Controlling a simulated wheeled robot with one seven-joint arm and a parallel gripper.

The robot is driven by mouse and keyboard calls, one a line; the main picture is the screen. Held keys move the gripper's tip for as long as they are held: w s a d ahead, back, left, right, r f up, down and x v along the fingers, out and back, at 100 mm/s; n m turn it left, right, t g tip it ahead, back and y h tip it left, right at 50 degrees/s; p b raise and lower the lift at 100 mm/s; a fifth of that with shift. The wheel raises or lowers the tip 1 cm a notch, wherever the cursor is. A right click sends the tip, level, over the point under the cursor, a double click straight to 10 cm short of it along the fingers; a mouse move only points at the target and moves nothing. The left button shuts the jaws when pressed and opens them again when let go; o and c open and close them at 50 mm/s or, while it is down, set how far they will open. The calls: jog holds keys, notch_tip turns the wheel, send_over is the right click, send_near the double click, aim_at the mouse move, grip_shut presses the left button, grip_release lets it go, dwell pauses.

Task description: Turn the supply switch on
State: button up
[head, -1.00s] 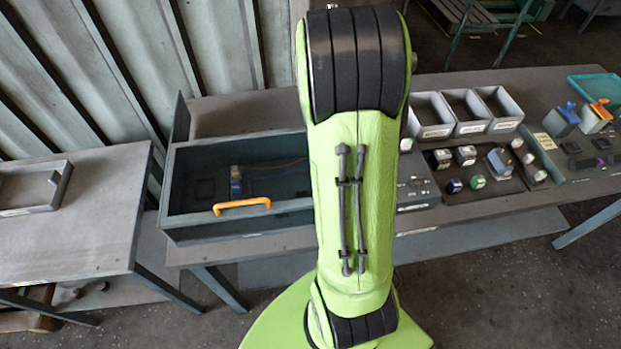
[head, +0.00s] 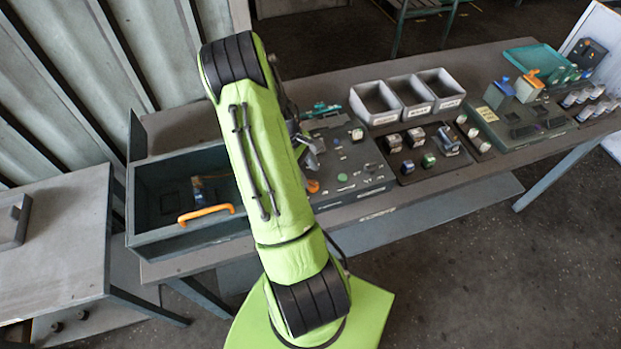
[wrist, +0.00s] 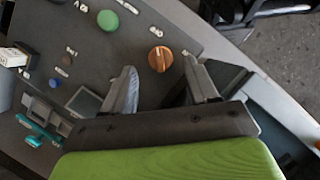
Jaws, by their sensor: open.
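A round orange rotary knob (wrist: 160,58), likely the supply switch, sits on a dark grey panel (wrist: 90,40) in the wrist view; in the head view it is the small orange spot (head: 313,186) beside my arm. Its printed label is too small to read surely. My gripper (wrist: 158,65) is open and empty, its two fingers on either side of the knob in the picture. I cannot tell how far above the panel the fingertips are. In the head view my gripper (head: 311,155) is partly hidden behind my green arm.
A green button (wrist: 107,20), a blue button (wrist: 54,83) and a teal part (wrist: 38,130) are on or beside the panel. An open drawer-like box (head: 150,215) with an orange handle (head: 205,214) stands left. Grey bins (head: 375,103) and switch blocks stand right.

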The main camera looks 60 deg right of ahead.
aim_at(312, 181)
jog(key=x, duration=0.3)
jog(key=shift+s+f, duration=0.1)
jog(key=shift+f, duration=0.2)
jog(key=c, duration=1)
